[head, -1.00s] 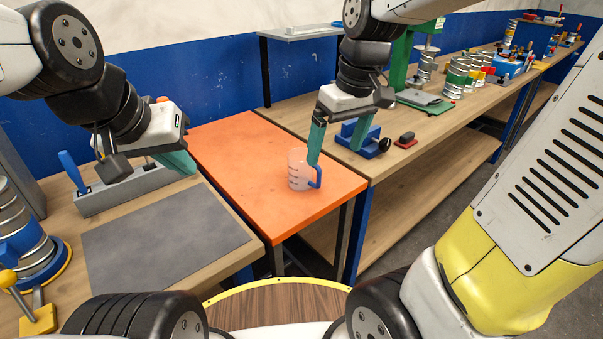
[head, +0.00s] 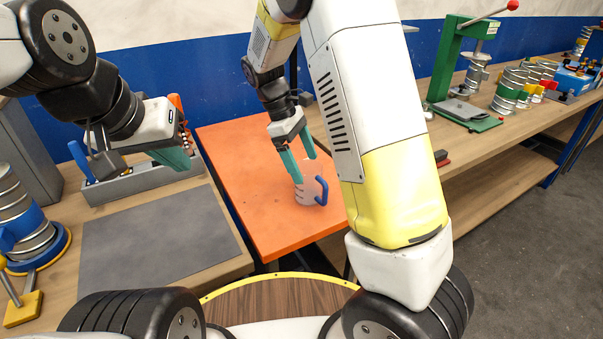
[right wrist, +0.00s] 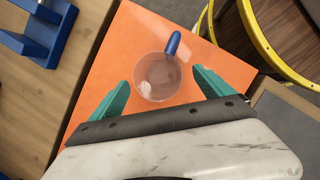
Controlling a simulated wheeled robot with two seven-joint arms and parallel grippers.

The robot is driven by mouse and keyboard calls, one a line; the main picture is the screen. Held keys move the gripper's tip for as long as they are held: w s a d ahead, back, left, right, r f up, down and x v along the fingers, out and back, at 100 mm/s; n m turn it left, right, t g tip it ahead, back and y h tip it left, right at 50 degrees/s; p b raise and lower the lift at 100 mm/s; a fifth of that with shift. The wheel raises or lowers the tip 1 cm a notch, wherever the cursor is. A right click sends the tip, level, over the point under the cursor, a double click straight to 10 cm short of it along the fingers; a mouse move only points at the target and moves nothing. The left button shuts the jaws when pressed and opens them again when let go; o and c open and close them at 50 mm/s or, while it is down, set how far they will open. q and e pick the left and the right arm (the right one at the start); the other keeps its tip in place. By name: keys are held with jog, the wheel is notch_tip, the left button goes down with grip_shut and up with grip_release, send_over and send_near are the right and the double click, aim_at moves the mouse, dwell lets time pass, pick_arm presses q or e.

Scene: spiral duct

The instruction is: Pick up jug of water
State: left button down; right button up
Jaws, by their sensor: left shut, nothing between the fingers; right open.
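The jug (head: 308,190) is clear with a blue handle and stands upright on the orange table (head: 250,205) in the head view. In the right wrist view the jug (right wrist: 157,77) is seen from above, its blue handle pointing up. My right gripper (head: 303,170) is open above the jug, its teal fingers to either side of the jug in the right wrist view (right wrist: 157,88). I cannot tell whether a finger touches it. My left gripper (head: 183,160) is shut and empty at the left, above the wooden bench near a grey tool tray (head: 135,186).
A dark grey mat (head: 155,240) covers the left bench. Metal coils with a blue band (head: 28,225) stand at the far left. A green press (head: 452,70) and several cans stand on the long bench at the right. The orange table is clear around the jug.

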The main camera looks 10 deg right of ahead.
aim_at(312, 182)
jog(key=x, duration=0.7)
jog(key=shift+w, duration=0.15)
jog(key=c, duration=1.5)
jog(key=shift+r, duration=0.1)
